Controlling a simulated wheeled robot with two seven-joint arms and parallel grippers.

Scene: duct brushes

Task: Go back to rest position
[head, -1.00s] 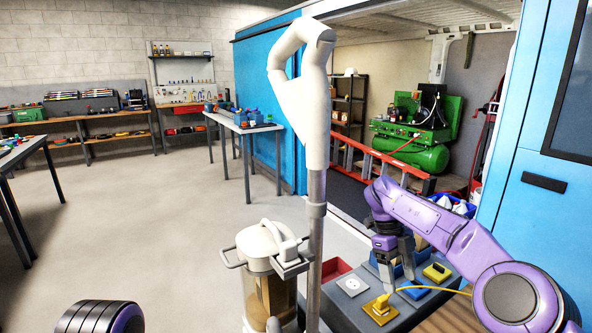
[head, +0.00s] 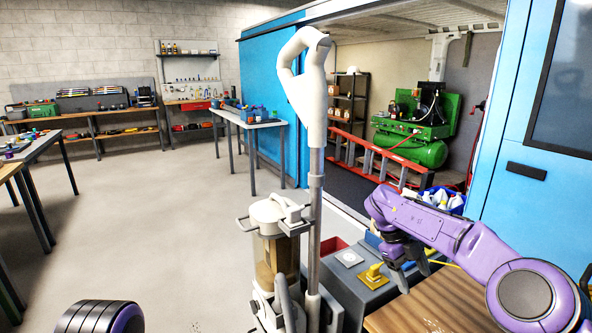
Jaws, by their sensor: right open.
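My right gripper (head: 414,280) is open at the end of my purple right arm, pointing down with nothing between its fingers. It hangs in front of the right end of a grey box (head: 372,295). A yellow plug-like piece (head: 374,272) stands on a square plate on the box top, left of the gripper and apart from it. A white square plate with a round centre (head: 349,258) lies further left. The gripper and wrist hide the box's right part. My left gripper is not in view; only a dark, ribbed part of my left arm shows at bottom left.
A vacuum with a tall white handle (head: 303,95) and canister (head: 275,235) stands at centre, left of my right arm. A wooden surface (head: 425,305) lies below the gripper. Open floor (head: 140,230) lies left.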

